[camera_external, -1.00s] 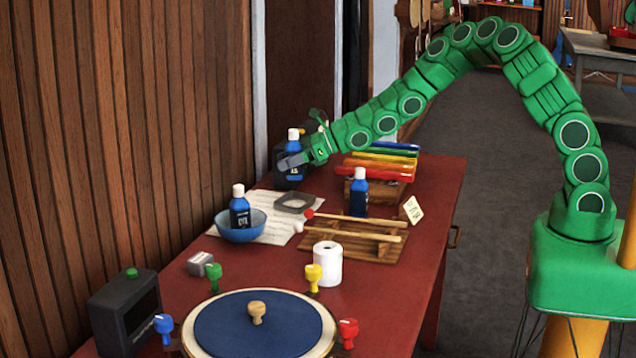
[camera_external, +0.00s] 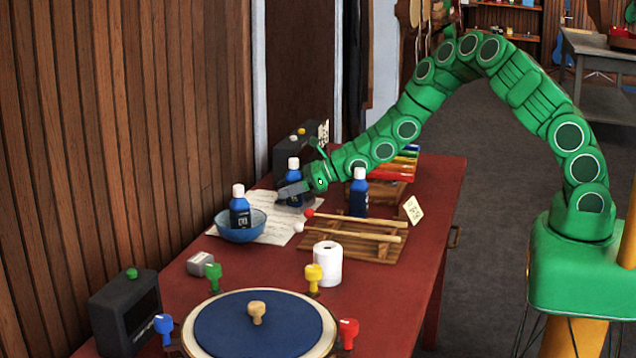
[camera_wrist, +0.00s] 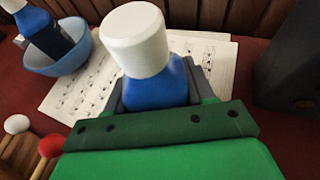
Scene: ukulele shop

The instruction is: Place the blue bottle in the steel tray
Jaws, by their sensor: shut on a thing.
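My gripper (camera_external: 292,190) is shut on a blue bottle (camera_external: 294,171) with a white cap, held upright over the sheet music. In the wrist view the held bottle (camera_wrist: 157,92) stands between the grey fingers, its white cap toward the camera. The steel tray cannot be clearly made out now; the bottle and gripper cover the place where it lay. I cannot tell whether the bottle's base touches the tray or hangs above it.
A second blue bottle (camera_external: 240,210) leans in a blue bowl (camera_external: 258,232) at left. A third (camera_external: 359,196) stands to the right, behind the wooden rack (camera_external: 352,247) with mallets. A dark box (camera_external: 284,150) stands behind the held bottle. A xylophone (camera_external: 395,171) is at back right.

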